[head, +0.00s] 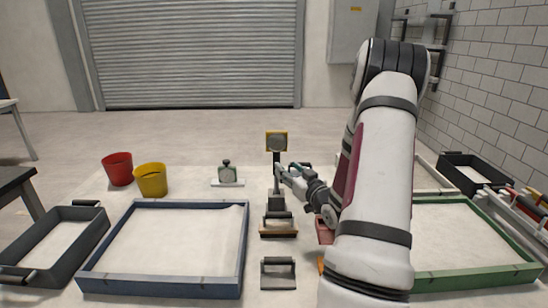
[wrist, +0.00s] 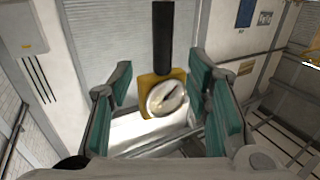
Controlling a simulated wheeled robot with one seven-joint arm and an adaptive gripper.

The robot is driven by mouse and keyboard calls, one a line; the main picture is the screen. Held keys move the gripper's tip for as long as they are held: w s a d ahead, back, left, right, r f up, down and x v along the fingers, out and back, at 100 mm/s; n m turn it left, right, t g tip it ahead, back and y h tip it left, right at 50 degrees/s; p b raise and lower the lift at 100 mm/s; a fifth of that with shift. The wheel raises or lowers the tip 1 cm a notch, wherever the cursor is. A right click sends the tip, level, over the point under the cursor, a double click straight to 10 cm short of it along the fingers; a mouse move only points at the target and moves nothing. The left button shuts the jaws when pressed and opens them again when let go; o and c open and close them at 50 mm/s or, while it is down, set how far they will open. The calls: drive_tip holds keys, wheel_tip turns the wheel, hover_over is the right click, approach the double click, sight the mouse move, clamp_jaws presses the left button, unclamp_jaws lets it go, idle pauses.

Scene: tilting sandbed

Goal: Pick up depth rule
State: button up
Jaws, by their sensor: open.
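No piece is clearly labelled as the depth rule. A gauge with a yellow square head and round dial (head: 276,141) stands upright on a dark post. In the wrist view the gauge head (wrist: 165,97) appears upside down, between the green-padded fingers, with visible space on both sides. My gripper (head: 283,171) is open beside the gauge post; it also shows in the wrist view (wrist: 160,84). I cannot tell whether a finger touches the post.
A blue-framed sand tray (head: 163,288) lies front left and a green-framed one (head: 482,277) front right. Red (head: 117,169) and yellow (head: 150,180) buckets stand at the left. A wood-edged hand tool (head: 278,232) and grey scraper (head: 278,273) lie between the trays.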

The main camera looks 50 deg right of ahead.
sight(276, 159)
drive_tip(key=x, duration=0.8)
drive_tip(key=shift+w+a, duration=0.1)
drive_tip(key=shift+c, duration=0.6)
drive_tip(key=c, duration=0.9)
